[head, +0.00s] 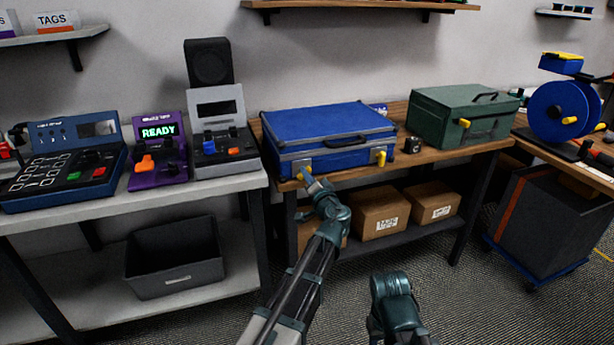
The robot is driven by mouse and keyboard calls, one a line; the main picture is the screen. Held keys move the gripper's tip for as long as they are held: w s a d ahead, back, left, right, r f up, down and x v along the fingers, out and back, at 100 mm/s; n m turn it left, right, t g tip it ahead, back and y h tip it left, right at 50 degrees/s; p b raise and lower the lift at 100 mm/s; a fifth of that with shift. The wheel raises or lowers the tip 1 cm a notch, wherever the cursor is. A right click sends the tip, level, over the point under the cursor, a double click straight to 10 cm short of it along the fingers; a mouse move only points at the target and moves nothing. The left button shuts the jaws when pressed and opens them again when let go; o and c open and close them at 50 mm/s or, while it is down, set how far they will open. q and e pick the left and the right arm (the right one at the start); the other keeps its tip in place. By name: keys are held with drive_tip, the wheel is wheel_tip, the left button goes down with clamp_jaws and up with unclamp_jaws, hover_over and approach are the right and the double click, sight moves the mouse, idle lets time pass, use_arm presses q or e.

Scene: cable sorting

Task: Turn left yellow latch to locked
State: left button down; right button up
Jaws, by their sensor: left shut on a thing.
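A blue case (330,122) with grey edge trim stands closed on the wooden bench. Its left yellow latch (304,172) is on the front face, mostly covered by my gripper. Its right yellow latch (381,158) is in plain view and stands roughly upright. My left gripper (307,179) reaches up from below to the front of the case and is shut on the left yellow latch. The exact angle of that latch is hard to tell. Part of my right arm shows at the bottom, but its fingertips are not visible.
A grey device (219,130) is close on the left. Cardboard boxes (381,212) sit on the shelf below.

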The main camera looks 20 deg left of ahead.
use_arm(q)
drive_tip(key=shift+f+m, duration=0.2)
drive_tip(key=shift+m, duration=3.5)
drive_tip(key=c, duration=0.8)
unclamp_jaws()
drive_tip(key=shift+d, duration=0.1)
drive_tip(key=v, duration=1.3)
drive_tip(key=shift+s+d, duration=0.25)
drive_tip(key=shift+s, duration=0.05)
